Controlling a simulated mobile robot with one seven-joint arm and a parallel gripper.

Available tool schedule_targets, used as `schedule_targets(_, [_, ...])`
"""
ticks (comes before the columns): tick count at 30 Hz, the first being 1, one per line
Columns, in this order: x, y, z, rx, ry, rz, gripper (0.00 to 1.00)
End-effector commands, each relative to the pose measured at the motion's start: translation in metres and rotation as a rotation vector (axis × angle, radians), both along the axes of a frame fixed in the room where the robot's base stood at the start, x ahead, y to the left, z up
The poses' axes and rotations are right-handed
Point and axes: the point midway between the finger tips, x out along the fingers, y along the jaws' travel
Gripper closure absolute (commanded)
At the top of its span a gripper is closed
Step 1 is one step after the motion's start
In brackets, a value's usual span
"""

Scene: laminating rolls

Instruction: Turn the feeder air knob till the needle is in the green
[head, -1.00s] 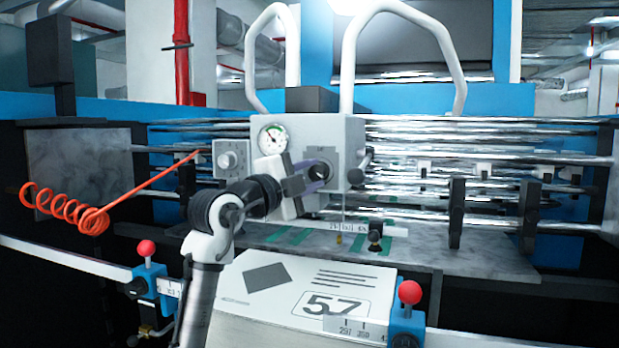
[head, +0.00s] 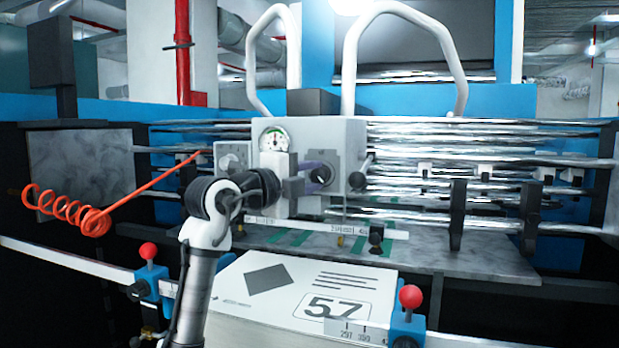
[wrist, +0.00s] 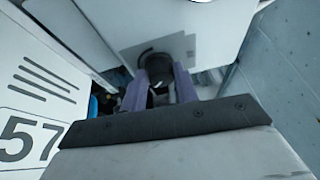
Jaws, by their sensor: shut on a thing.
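The black knob (head: 322,175) sits on a grey plate on the front of the light grey feeder box (head: 345,135). My gripper (head: 318,176) reaches it from the left, with its purple-grey fingers shut on the knob. The wrist view shows the two fingers (wrist: 160,88) on either side of the dark knob (wrist: 180,75), whose front is partly hidden. The round white gauge (head: 274,140) is on the same box, up and left of the knob. Its needle points about straight up. Green shows along the dial's edge; my gripper's body hides the dial's lower part.
A smaller grey box with another knob (head: 231,160) is left of my gripper. An orange coiled hose (head: 70,208) hangs farther left. Metal rollers (head: 480,150) run behind. A sheet marked 57 (head: 305,285) lies below, between two red-topped blue clamps (head: 408,310).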

Motion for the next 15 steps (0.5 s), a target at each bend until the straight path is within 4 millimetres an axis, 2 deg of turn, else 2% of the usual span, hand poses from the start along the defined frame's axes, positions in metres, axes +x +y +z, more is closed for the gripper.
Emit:
schedule_targets(1, [-0.0003, -0.0004, 0.0003, 0.0, -0.001, -0.001, 0.93])
schedule_targets(2, [-0.0003, -0.0004, 0.0003, 0.0, -0.001, -0.001, 0.69])
schedule_targets(6, [-0.0001, -0.0004, 0.0002, 0.0, 0.0, -0.001, 0.51])
schedule_targets(15, [-0.0005, 0.0005, -0.0002, -0.001, 0.001, 0.0, 0.48])
